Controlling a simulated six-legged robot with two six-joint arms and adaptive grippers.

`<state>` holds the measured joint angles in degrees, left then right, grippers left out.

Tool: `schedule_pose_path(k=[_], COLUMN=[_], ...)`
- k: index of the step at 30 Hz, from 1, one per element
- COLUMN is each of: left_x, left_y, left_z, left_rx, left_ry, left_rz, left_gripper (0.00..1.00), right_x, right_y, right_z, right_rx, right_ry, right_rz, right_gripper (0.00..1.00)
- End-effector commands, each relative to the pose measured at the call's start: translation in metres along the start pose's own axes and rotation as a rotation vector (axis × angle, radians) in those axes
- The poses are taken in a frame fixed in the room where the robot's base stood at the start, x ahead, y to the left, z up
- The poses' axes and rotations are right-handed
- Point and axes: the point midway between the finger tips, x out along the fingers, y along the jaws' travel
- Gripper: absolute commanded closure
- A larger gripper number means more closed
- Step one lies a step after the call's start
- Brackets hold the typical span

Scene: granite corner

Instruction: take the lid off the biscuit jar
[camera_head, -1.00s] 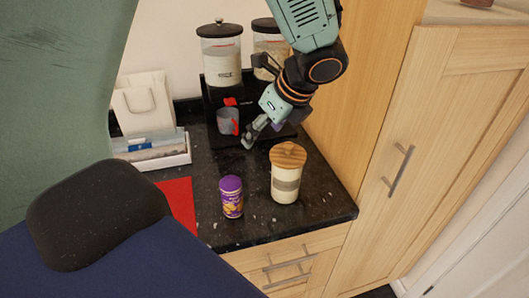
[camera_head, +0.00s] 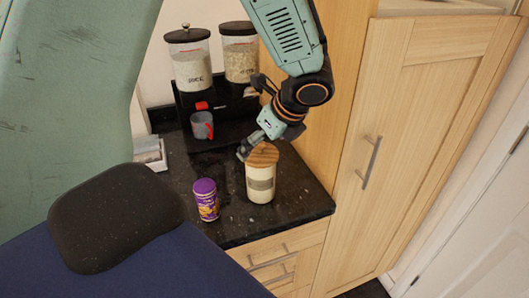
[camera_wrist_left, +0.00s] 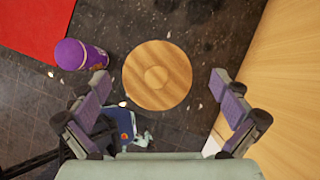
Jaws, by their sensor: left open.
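The biscuit jar (camera_head: 260,188) is a clear jar with pale contents and a grey band. It stands upright on the dark counter. Its round wooden lid (camera_head: 262,156) is on it, and in the left wrist view the lid (camera_wrist_left: 142,88) shows from above with a round knob in the middle. My left gripper (camera_head: 250,150) is just above the lid at its left and back side. In the left wrist view its fingers are wide apart, one on each side of the lid, apart from it. The gap between them is empty. My right gripper is out of view.
A purple tub (camera_head: 206,200) stands close left of the jar. Behind are a grey and red mug (camera_head: 202,126) and a black stand (camera_head: 234,103) bearing a rice jar (camera_head: 189,66) and another jar (camera_head: 240,58). A wooden cabinet (camera_head: 415,125) rises at the right.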

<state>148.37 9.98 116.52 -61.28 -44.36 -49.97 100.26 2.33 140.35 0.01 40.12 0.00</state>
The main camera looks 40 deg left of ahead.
Motion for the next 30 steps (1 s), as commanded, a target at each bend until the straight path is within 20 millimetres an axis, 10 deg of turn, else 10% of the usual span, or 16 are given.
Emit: schedule_pose_path(k=[30], left_x=[0.0011], left_y=[0.0003], left_z=[-0.0038], left_rx=[0.006], left_ry=[0.006], left_rz=[0.003], left_gripper=[0.70], right_x=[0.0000], right_y=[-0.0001], right_z=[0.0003], right_rx=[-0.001], right_ry=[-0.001], right_rz=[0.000], right_gripper=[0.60])
